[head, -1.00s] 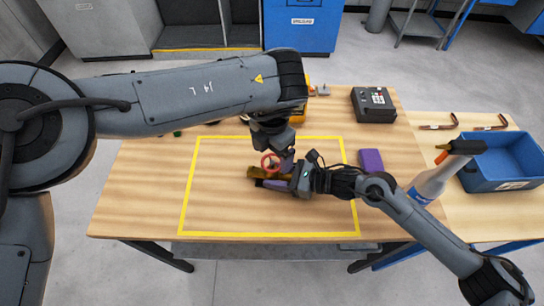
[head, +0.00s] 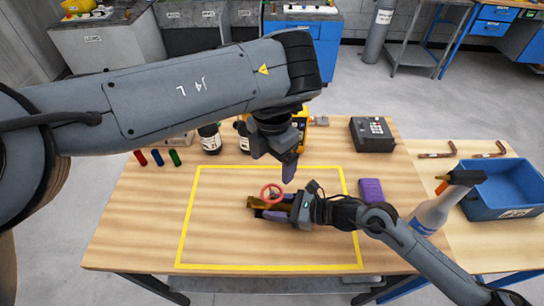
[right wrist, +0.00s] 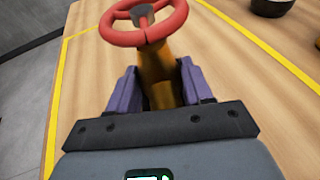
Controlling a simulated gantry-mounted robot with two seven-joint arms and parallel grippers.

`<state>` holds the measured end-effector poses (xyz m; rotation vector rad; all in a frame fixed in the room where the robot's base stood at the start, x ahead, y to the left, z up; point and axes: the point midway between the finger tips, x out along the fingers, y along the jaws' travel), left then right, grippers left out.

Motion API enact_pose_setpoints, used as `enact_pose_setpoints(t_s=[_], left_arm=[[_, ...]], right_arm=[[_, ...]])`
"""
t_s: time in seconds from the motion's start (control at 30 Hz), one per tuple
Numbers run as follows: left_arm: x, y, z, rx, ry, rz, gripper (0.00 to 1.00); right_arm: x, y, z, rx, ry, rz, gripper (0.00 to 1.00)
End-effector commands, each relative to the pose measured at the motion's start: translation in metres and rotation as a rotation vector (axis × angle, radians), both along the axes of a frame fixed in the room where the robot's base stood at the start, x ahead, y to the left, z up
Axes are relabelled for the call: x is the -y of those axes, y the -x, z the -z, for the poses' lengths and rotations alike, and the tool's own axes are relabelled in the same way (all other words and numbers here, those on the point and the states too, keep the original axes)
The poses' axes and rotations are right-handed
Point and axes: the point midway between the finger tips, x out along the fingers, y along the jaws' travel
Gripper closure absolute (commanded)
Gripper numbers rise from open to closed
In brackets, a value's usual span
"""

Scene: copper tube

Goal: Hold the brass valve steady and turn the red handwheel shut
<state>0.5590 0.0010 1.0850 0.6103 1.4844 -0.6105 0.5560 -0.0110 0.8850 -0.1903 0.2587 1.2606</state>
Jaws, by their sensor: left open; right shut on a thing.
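The brass valve (head: 257,202) lies inside the yellow outline on the table, and its red handwheel (head: 271,193) stands on top. In the right wrist view the handwheel (right wrist: 143,22) is at the top, above the brass body (right wrist: 155,75). My right gripper (head: 282,208) is shut on the valve, with its purple fingers (right wrist: 157,88) on both sides of the body. My left gripper (head: 289,168) is open and empty, pointing down above and behind the handwheel, apart from it. My left arm hides part of the table's far edge.
The yellow-outlined area (head: 225,225) is otherwise clear. A purple block (head: 371,190) and a spray bottle (head: 432,212) stand to the right, near a blue bin (head: 500,190). Red, blue and green cylinders (head: 158,158), dark jars (head: 209,138) and a grey keypad box (head: 372,134) line the back.

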Motion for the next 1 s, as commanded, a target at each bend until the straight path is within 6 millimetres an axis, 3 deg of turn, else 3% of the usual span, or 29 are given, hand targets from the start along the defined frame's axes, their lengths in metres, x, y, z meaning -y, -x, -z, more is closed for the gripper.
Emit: enact_pose_setpoints(t_s=[0.03,0.07,0.1,0.27,0.67,1.0], left_arm=[[0.000,0.000,0.000,0.000,0.000,0.000,0.11],[0.000,0.000,0.000,0.000,0.000,0.000,0.11],[0.000,0.000,0.000,0.000,0.000,0.000,0.11],[0.000,0.000,0.000,0.000,0.000,0.000,0.11],[0.000,0.000,0.000,0.000,0.000,0.000,0.11],[0.000,0.000,0.000,0.000,0.000,0.000,0.11]], right_arm=[[0.000,0.000,-0.001,0.001,-0.001,0.001,0.67],[0.000,0.000,-0.001,0.001,-0.001,0.001,0.48],[0.000,0.000,-0.001,0.001,-0.001,0.001,0.42],[0.000,0.000,-0.001,0.001,-0.001,0.000,0.20],[0.006,0.001,-0.002,0.001,0.000,0.001,0.20],[0.054,0.016,-0.017,0.001,0.002,0.002,0.20]])
